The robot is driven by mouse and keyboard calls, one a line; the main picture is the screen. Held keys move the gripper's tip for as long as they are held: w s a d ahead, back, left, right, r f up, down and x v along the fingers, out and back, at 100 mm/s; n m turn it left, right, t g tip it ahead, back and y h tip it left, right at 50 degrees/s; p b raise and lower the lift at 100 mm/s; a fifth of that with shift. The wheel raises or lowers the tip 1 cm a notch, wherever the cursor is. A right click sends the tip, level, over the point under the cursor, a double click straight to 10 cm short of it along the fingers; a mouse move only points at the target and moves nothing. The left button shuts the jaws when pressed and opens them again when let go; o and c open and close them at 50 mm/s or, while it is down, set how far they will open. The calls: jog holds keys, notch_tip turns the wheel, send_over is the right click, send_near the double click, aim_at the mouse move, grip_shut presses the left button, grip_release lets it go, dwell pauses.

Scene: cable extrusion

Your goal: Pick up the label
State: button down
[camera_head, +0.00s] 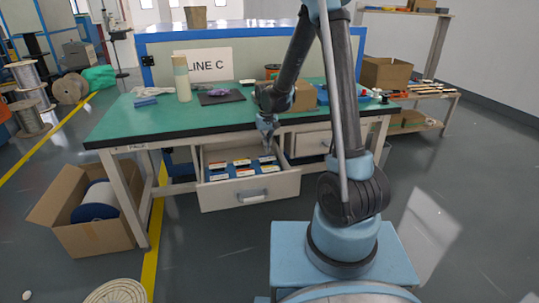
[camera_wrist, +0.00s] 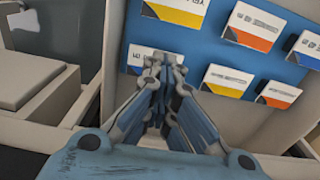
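Several small white labels with coloured lower bands lie in two rows on a blue backing in the open drawer (camera_head: 247,196). In the wrist view there is a yellow label (camera_wrist: 174,12), an orange label (camera_wrist: 251,27) and a blue label at the right edge (camera_wrist: 308,48). Nearer are another yellow label (camera_wrist: 226,81) and an orange label (camera_wrist: 277,95). My gripper (camera_head: 268,146) hangs over the right part of the drawer. In the wrist view its fingertips (camera_wrist: 164,62) lie close together over a label (camera_wrist: 134,60) that they partly hide. Contact and finger gap are unclear.
The green tabletop (camera_head: 130,121) overhangs the drawer. A second drawer (camera_head: 313,144) is to the right. In the wrist view, a pale box (camera_wrist: 32,82) is at the left. A cardboard box with a spool (camera_head: 95,235) stands on the floor at left.

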aim_at(267, 160)
jog(key=shift+r, duration=2.55)
jog(key=shift+c, duration=2.4)
grip_release()
